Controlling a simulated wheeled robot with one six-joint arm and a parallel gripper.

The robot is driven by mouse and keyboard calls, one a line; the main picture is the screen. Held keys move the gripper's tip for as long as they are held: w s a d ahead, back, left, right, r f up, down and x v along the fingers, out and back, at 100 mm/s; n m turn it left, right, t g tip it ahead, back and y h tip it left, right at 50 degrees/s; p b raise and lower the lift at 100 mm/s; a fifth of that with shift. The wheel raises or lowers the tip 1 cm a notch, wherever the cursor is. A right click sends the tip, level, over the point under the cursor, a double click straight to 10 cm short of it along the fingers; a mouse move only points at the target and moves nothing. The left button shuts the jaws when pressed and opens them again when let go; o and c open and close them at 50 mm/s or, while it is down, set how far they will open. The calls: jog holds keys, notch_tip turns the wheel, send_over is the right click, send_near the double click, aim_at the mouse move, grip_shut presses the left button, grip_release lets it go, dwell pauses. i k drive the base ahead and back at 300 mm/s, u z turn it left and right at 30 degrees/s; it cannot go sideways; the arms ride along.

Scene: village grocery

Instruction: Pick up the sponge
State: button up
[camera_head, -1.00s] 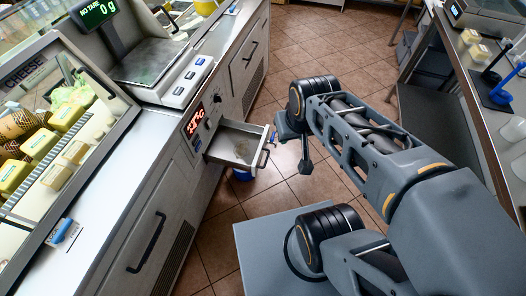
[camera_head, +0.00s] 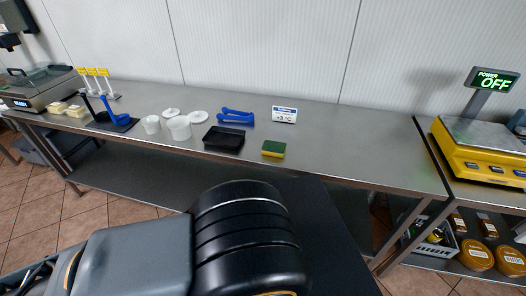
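The sponge (camera_head: 273,149) is a small yellow block with a green top. It lies on the steel counter (camera_head: 330,150) near its front edge, just right of a black tray (camera_head: 224,139). My arm fills the lower middle of the head view, below and in front of the counter. My gripper is not in view, so what it holds is hidden.
White tubs (camera_head: 179,127), lids, blue tongs (camera_head: 236,116) and a small sign (camera_head: 284,114) stand near the sponge. A yellow scale (camera_head: 484,145) is on the right counter. The counter right of the sponge is clear. A lower shelf runs beneath.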

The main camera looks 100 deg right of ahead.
aim_at(276, 149)
jog(key=u, duration=0.25)
jog(key=k, duration=1.4)
jog(key=z, duration=0.35)
